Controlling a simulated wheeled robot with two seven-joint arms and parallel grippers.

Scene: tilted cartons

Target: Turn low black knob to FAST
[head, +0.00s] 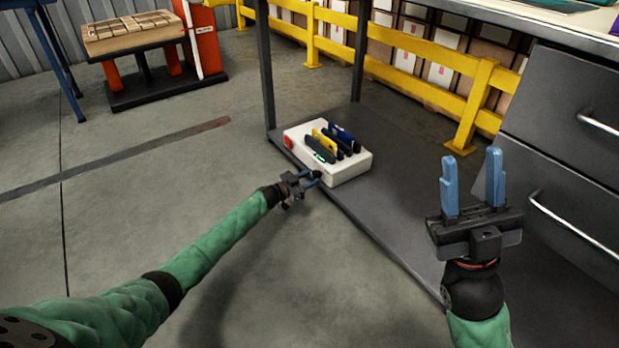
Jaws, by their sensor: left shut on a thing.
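A white box-shaped device (349,166) sits on the low grey shelf (388,205). Its top carries several upright dark, yellow and blue pieces, and a red part (288,142) shows at its left end. My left gripper (316,178) is at the device's near side, its blue fingers closed on a small black knob (317,174). The knob is mostly hidden by the fingers, and no FAST marking is readable. My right gripper (472,182) is open and empty, fingers pointing up, to the right of the device and apart from it.
A dark upright post (265,65) of the shelf frame stands just left of the device. Grey drawers with metal handles (575,222) are on the right. A yellow guard rail (420,77) runs behind.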

